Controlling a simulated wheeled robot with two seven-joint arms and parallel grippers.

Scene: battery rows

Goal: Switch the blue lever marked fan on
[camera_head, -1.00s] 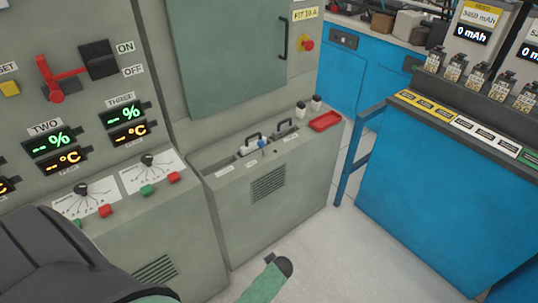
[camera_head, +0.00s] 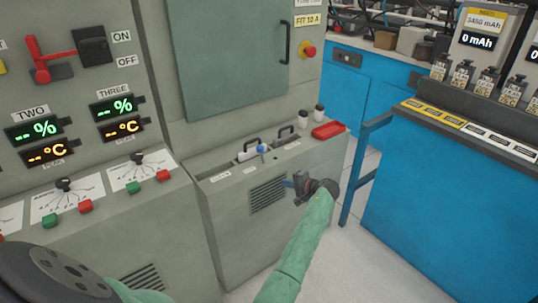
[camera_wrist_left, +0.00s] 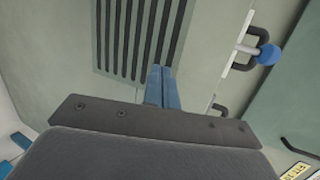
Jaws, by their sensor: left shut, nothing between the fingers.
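The blue lever (camera_head: 261,150) is a small blue ball knob on a short pale stalk, set in the top of the low grey console between two black handles. In the left wrist view the blue lever (camera_wrist_left: 268,54) shows at the upper right, sticking out from the panel. Its label is too small to read. My left gripper (camera_head: 297,182) is before the console front near the vent, below and right of the lever. Its blue fingers (camera_wrist_left: 162,86) are shut and empty, apart from the lever. My right gripper is not in view.
Black handles (camera_head: 285,132) flank the lever closely. A red tray (camera_head: 328,130) and two small jars stand on the console's right end. A closed grey-green cabinet door (camera_head: 228,55) rises behind. A blue bench (camera_head: 440,200) stands right, with open floor between.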

